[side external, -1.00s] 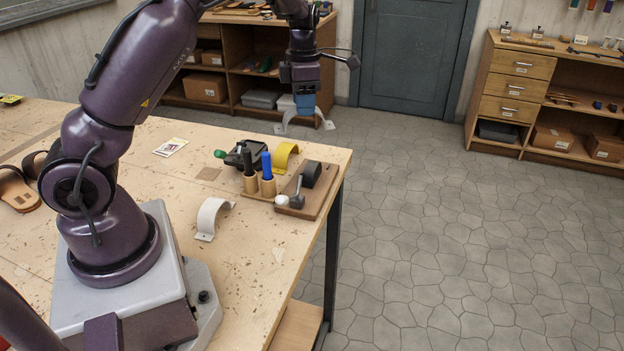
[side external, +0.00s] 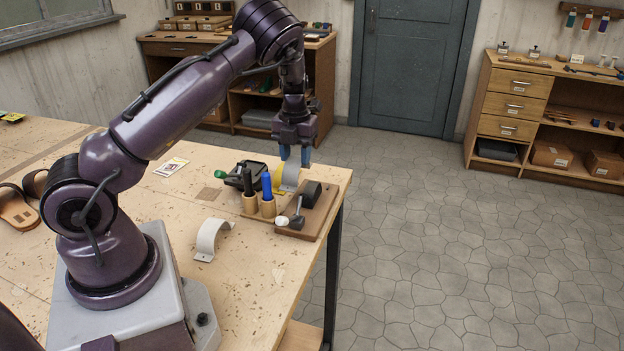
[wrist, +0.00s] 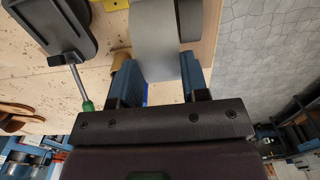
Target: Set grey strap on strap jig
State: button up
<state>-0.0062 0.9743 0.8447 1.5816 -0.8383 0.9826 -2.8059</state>
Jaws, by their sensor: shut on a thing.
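The grey strap (side external: 289,177) is a curved band in my gripper (side external: 294,157), held over the right end of the workbench. In the wrist view the strap (wrist: 156,65) shows between the two blue fingers of my gripper (wrist: 159,72). The strap jig is a wooden board with a black rounded form (side external: 312,194); the form also shows in the wrist view (wrist: 190,18), right beside the strap. The strap appears behind and left of the form in the side view. I cannot tell whether they touch.
A yellow strap (side external: 260,174) is partly hidden behind the grey one. A pale strap (side external: 213,237) stands on the bench. The bench's front middle is clear.

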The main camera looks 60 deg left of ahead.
aim_at(312, 185)
notch_tip(312, 185, down, 5)
jog(key=shift+r, duration=0.2)
jog(key=shift+w+d, duration=1.2)
jog(key=shift+w, duration=0.05)
jog(key=shift+w+d+f, duration=0.15)
jog(key=shift+d+f, duration=0.05)
jog(key=shift+f, duration=0.35)
jog(key=shift+f, duration=0.2)
jog(key=o, duration=1)
jog(key=shift+c, duration=0.2)
jog(key=shift+r, duration=0.15)
